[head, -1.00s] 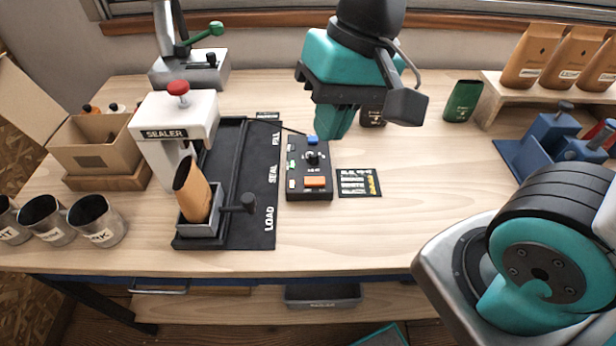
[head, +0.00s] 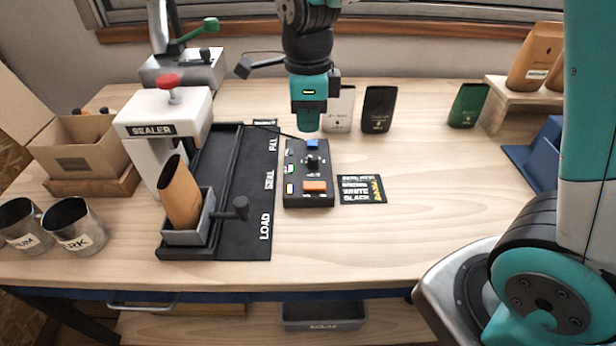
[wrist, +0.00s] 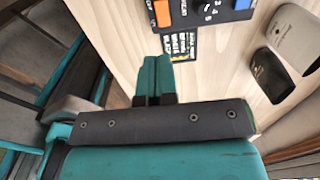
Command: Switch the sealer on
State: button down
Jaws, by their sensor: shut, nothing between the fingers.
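The sealer (head: 165,118) is a white press with a red knob on top, at the left of the bench. A brown bag (head: 181,195) leans in the grey carriage (head: 190,236) in front of it. The black control box (head: 309,172) has a blue button (head: 313,145), a dark knob, an orange rocker switch (head: 314,187) and small white and green labels on its left side. The orange switch also shows at the top of the wrist view (wrist: 162,13). My gripper (head: 308,128) is shut and empty, pointing down above the back end of the box.
A printed card (head: 361,190) lies right of the box. White (head: 340,110), black (head: 377,110) and green (head: 467,106) bags stand behind. Metal cups (head: 76,226) and a cardboard box (head: 87,150) are at left. The front right of the bench is clear.

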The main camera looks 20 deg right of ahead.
aim_at(309, 186)
notch_tip(309, 186, down, 14)
jog(key=shift+f+p, duration=0.1)
jog(key=shift+p, duration=0.45)
